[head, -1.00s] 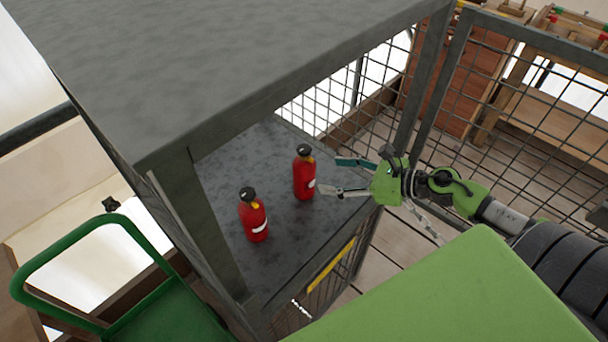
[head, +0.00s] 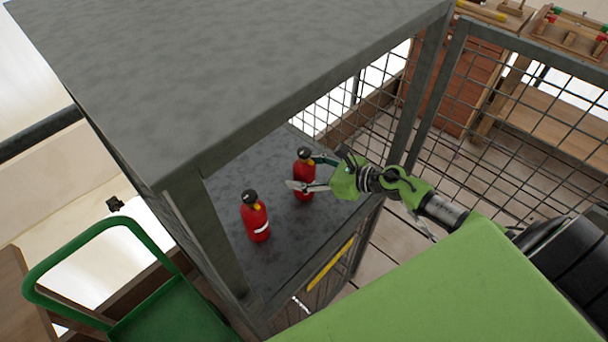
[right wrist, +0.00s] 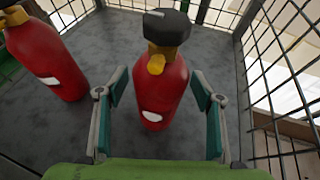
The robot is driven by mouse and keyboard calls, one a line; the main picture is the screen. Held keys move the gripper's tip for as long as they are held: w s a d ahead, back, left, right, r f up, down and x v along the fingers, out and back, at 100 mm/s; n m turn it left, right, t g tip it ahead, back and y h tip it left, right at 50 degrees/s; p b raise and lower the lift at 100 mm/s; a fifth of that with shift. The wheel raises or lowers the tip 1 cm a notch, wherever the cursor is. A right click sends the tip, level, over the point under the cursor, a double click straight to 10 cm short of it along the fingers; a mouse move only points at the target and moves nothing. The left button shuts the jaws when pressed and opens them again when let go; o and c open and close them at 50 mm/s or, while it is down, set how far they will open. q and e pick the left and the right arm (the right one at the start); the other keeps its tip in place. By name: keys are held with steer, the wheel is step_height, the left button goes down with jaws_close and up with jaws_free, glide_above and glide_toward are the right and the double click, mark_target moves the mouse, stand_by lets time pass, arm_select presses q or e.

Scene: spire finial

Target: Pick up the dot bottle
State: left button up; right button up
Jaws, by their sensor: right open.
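Two red bottles with black caps and yellow tabs stand upright on a dark grey shelf (head: 280,262). The far one, the dot bottle (head: 303,173), bears a rounded white mark and is in the middle of the right wrist view (right wrist: 160,95). The near one (head: 255,219) bears a white band and shows at the left of the right wrist view (right wrist: 48,58). My right gripper (head: 309,171) is open, its fingers on either side of the dot bottle, with gaps visible in the right wrist view (right wrist: 162,88). My left gripper is not in view.
A grey slab (head: 240,75) roofs the shelf, with a corner post (head: 212,235) at the near left. Wire mesh (head: 350,112) closes the back. A green cart (head: 170,310) stands at the lower left.

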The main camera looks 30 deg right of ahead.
steer(key=c, duration=1.4)
steer(key=shift+c, duration=1.2)
steer(key=shift+r, duration=0.15)
